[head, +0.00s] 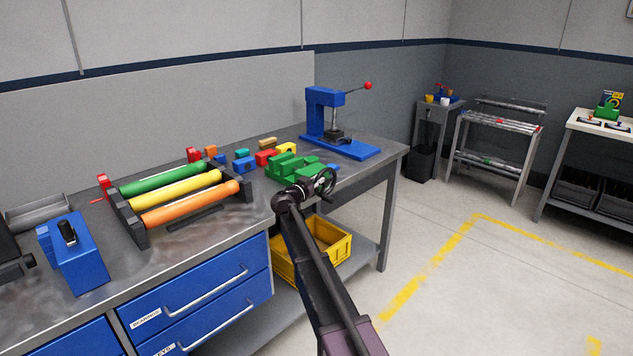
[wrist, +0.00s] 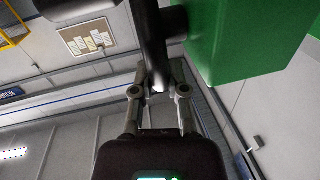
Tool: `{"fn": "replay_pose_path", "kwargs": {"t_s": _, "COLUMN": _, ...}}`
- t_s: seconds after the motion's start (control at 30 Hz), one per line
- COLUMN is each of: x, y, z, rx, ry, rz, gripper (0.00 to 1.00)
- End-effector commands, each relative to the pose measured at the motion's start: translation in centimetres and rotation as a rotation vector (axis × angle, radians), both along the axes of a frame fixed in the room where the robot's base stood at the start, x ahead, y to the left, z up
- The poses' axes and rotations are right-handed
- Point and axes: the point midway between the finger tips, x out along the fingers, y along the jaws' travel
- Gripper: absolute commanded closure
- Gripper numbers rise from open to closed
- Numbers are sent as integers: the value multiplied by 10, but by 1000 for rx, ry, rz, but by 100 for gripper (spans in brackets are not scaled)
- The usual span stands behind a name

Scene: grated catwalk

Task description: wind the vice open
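The green vice (head: 285,168) stands on the workbench near its front edge. Its dark handwheel (head: 327,182) faces the front right. My gripper (head: 303,188) is at the handwheel, at the near side of the vice. In the wrist view my gripper's two fingers (wrist: 159,80) stand close on either side of a dark bar of the handwheel (wrist: 153,42) and appear shut on it. The green vice body (wrist: 245,40) fills the upper right there. The exact finger contact is partly hidden, and the jaw gap is too small to judge.
A blue press (head: 325,115) with a red-knobbed lever stands behind the vice. Coloured blocks (head: 265,157) and a roller rack (head: 180,195) lie to the left on the workbench (head: 225,222). A yellow crate (head: 335,247) sits below. The floor to the right is clear.

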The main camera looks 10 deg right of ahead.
Motion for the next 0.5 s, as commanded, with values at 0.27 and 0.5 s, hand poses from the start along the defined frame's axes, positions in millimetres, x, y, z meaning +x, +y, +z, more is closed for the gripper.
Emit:
{"fn": "replay_pose_path", "kwargs": {"t_s": 0.27, "x": -1, "y": 0, "z": -2, "rx": -9, "ry": -6, "rz": -1, "gripper": 100}}
{"fn": "replay_pose_path", "kwargs": {"t_s": 0.5, "x": -2, "y": 0, "z": -7, "rx": -52, "ry": -37, "rz": -2, "gripper": 100}}
